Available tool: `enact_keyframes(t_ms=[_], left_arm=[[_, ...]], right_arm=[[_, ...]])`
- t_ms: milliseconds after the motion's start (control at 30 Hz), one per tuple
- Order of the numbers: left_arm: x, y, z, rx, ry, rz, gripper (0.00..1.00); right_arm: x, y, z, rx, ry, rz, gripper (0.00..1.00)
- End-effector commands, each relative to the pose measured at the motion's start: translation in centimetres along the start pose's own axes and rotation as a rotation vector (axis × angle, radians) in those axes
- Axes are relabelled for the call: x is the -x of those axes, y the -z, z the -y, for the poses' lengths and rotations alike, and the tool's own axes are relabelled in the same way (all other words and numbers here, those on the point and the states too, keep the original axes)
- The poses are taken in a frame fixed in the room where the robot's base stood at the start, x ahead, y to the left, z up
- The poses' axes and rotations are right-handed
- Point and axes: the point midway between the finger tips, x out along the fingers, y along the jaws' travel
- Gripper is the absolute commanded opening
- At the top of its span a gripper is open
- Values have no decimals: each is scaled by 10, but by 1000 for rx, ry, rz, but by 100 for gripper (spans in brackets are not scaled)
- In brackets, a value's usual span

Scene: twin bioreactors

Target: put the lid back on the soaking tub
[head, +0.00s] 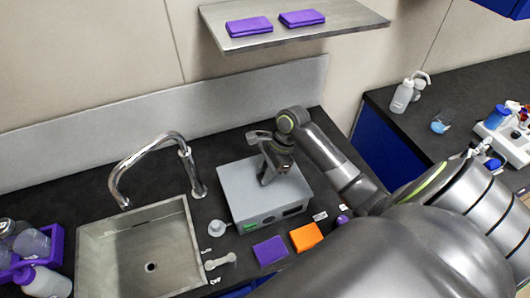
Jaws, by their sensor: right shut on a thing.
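The grey soaking tub (268,220) is a box on the dark counter, right of the sink. Its front has a small green panel and dark slots. A flat grey lid (236,180) covers its top and looks level and lined up with it. I cannot tell if the lid rests fully on the rim. My right gripper (266,180) points down at the middle of the lid and is shut on it. The gripped part is hidden by the fingers. My left gripper is not in view.
A sink (140,250) with a curved tap (150,150) lies left of the tub. A purple block (270,250) and an orange block (306,237) lie in front. A white lever (220,261) is front left. A shelf (350,22) hangs above. My right arm covers the lower right.

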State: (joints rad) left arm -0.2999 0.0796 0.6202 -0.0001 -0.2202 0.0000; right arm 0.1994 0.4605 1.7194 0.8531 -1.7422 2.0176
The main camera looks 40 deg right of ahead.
Motion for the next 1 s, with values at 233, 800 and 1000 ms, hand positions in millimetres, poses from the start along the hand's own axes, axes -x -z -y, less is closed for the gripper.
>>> enact_keyframes(t_ms=[233, 800, 1000], left_arm=[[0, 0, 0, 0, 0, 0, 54], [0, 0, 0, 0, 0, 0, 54], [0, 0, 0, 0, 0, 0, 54]], right_arm=[[0, 0, 0, 1, 0, 1, 26], [0, 0, 0, 0, -1, 0, 69], [0, 0, 0, 0, 0, 0, 69]])
